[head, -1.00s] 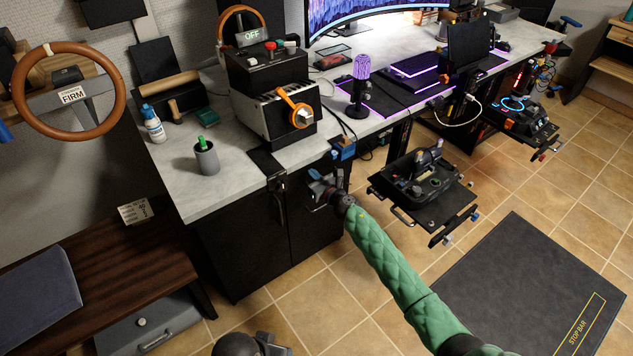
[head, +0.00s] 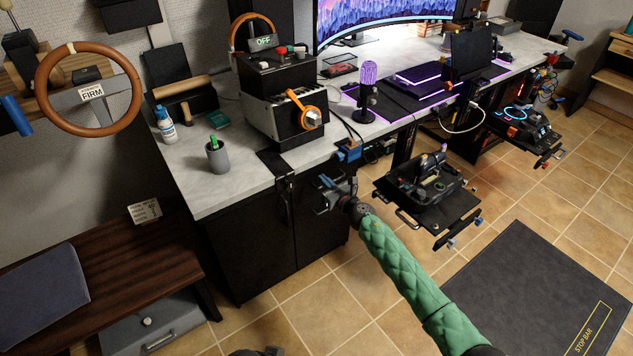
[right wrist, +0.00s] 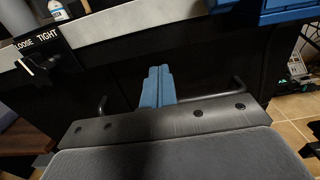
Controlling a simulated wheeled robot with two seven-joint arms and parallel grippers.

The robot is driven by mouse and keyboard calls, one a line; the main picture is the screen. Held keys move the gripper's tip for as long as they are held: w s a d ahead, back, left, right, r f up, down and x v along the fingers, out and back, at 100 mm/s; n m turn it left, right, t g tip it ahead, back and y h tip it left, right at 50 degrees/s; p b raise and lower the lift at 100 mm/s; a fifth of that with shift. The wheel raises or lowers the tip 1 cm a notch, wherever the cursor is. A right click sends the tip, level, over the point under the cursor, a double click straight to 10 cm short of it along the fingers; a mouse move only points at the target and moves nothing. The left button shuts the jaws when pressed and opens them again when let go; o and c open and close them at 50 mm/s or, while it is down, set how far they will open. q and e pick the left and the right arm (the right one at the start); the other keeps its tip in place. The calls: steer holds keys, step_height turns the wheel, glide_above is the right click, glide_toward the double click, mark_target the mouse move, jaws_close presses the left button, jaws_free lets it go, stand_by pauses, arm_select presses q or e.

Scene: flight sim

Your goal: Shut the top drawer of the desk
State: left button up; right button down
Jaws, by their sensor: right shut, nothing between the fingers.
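The grey-topped desk (head: 205,190) has a black cabinet front (head: 262,235) below its left part. In the head view I cannot pick out the top drawer's edges or tell how far it stands out. My right gripper (head: 329,192) is close to the cabinet front, just below the desktop edge. In the right wrist view its two blue fingers (right wrist: 157,87) are pressed together with nothing between them, pointing at the dark front. Dark bent bars (right wrist: 240,90) show on both sides of the fingers; I cannot tell whether they touch.
A blue clamp (head: 348,152) sits on the desk edge above the right gripper. A black control tray (head: 430,195) juts out to its right. A LOOSE/TIGHT label (right wrist: 38,45) hangs at the desk edge. A low wooden bench (head: 110,255) stands left.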

steer(key=shift+v, duration=4.6)
steer(key=w+d+r+m+t+h, duration=0.1)
steer(key=d+r+m+h, duration=0.45)
steer(key=m, duration=0.85)
steer(key=d+r+m+t+h, duration=0.1)
steer(key=d+r+m+h, duration=0.2)
steer(key=d+m+h, duration=0.75)
arm_select(q)
steer(key=s+a+r+g+y+p, duration=0.1)
steer(key=a+r+p, duration=0.3)
steer(key=a+r, duration=0.2)
steer(key=shift+s+r+g+y+p, duration=0.35)
steer(key=shift+r+g+y+p, duration=0.05)
steer(key=shift+r, duration=0.05)
arm_select(e)
steer(key=s+a+f+m+g+y, duration=0.2)
steer(key=s+a+m+g, duration=0.1)
steer(key=s, duration=1.4)
steer(key=s+a+f+m+g+y, duration=0.2)
steer(key=s+m+g, duration=0.4)
steer(key=s, duration=1)
steer(key=s+a+f+m+g+y, duration=0.3)
steer(key=s+m, duration=0.4)
steer(key=s, duration=1)
steer(key=shift+s+a+f+g, duration=0.35)
steer(key=shift+f+g, duration=0.3)
steer(key=shift+g, duration=0.55)
